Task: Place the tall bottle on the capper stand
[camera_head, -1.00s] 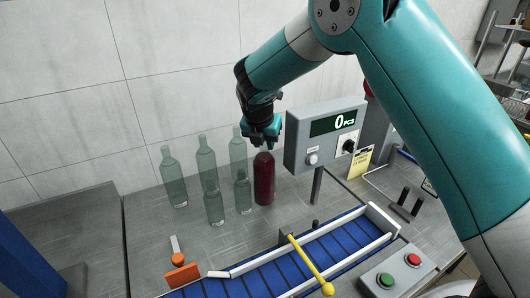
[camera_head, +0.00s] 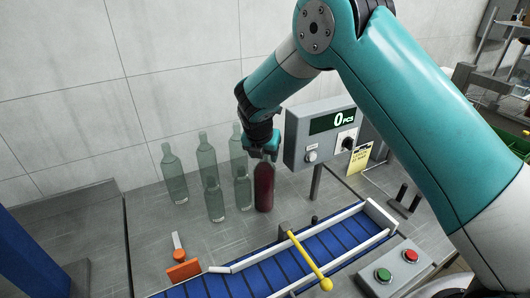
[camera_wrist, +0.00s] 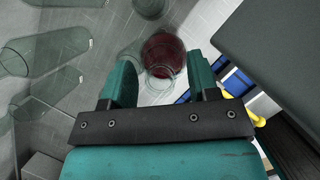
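A bottle filled with dark red (camera_head: 264,188) stands upright on the grey bench, just in front of the wall. It is the only filled bottle, and I cannot tell whether it is the tall one. My gripper (camera_head: 262,148) is at its top in the head view and hides the neck. In the wrist view my gripper (camera_wrist: 163,82) has its two teal fingers spread apart. The red bottle (camera_wrist: 163,55) shows from above between and just beyond them. I cannot make out a capper stand for certain.
Several empty clear green bottles (camera_head: 174,178) stand close to the left of the red one. A grey counter box (camera_head: 325,135) reading 0 PCS stands close right. A button box (camera_head: 398,270) sits front right.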

